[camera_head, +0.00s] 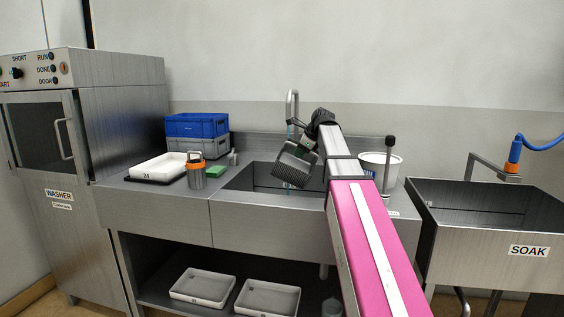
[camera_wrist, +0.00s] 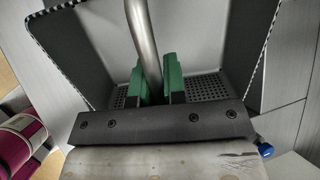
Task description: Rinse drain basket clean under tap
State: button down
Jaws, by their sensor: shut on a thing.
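The drain basket (camera_head: 294,166) is a grey, box-shaped basket, tilted over the sink in the head view. In the wrist view its perforated bottom (camera_wrist: 203,89) and striped rim show. My gripper (camera_head: 308,142) is above and beside it. The green fingers (camera_wrist: 157,78) are shut on the basket's metal bar handle (camera_wrist: 143,35). The tap (camera_head: 292,103) rises behind the basket. A thin blue-green line shows below its spout; I cannot tell whether it is running water. Any dirt inside the basket is too small to tell.
The sink basin (camera_head: 246,190) is open below the basket. At left on the counter are a white tray (camera_head: 160,166), an orange-topped bottle (camera_head: 196,171), a green sponge (camera_head: 217,171) and blue and grey crates (camera_head: 196,125). A white bucket (camera_head: 372,164) stands at right, near the SOAK sink (camera_head: 490,232).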

jog(key=shift+r, duration=0.1)
jog(key=s+d+r, duration=0.3)
jog(key=s, duration=0.1)
jog(key=shift+r, duration=0.4)
dwell(0.5)
